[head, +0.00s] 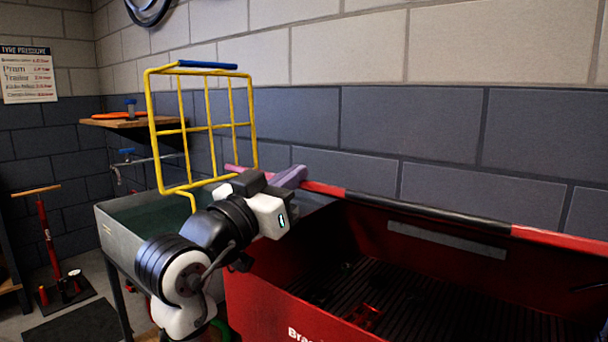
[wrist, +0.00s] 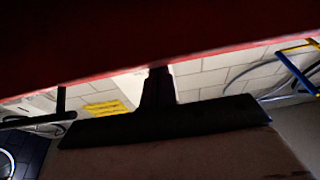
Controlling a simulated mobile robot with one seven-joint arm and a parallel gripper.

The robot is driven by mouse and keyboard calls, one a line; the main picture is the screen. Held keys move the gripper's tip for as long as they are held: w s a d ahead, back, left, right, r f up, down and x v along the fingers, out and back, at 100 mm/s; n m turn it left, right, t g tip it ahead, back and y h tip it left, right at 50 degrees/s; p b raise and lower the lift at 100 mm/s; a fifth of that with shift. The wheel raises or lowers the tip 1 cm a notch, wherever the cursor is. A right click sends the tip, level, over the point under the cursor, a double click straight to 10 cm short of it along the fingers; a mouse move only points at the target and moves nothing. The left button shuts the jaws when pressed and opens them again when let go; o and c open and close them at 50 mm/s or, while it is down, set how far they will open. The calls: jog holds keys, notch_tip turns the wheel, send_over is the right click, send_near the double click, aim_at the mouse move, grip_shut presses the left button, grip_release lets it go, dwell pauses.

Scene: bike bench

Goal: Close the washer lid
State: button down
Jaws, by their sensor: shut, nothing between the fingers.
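The red washer (head: 290,310) stands at the right in the head view. Its lid (head: 370,225) is open and raised at the back, its dark red inner face showing above the basin. A red bar with a black middle section (head: 420,212) runs along its top edge. My gripper (head: 287,180) is by the lid's left end, next to the bar; the white hand hides part of it, and I cannot tell whether it touches. It is shut with nothing held. In the wrist view a dark red surface (wrist: 110,45), probably the lid, fills the top, close to the camera.
A grey sink (head: 130,215) is left of the washer. The block wall (head: 400,125) is close behind. A red floor pump (head: 45,240) stands at far left.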

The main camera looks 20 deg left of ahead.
jog(key=s+a+f+t+h+b, duration=0.1)
jog(key=s+f+t+b, duration=0.2)
jog(key=f+b, duration=0.8)
jog(key=shift+s+a+f, duration=0.15)
jog(key=shift+a+f, duration=0.05)
jog(key=shift+f, duration=0.7)
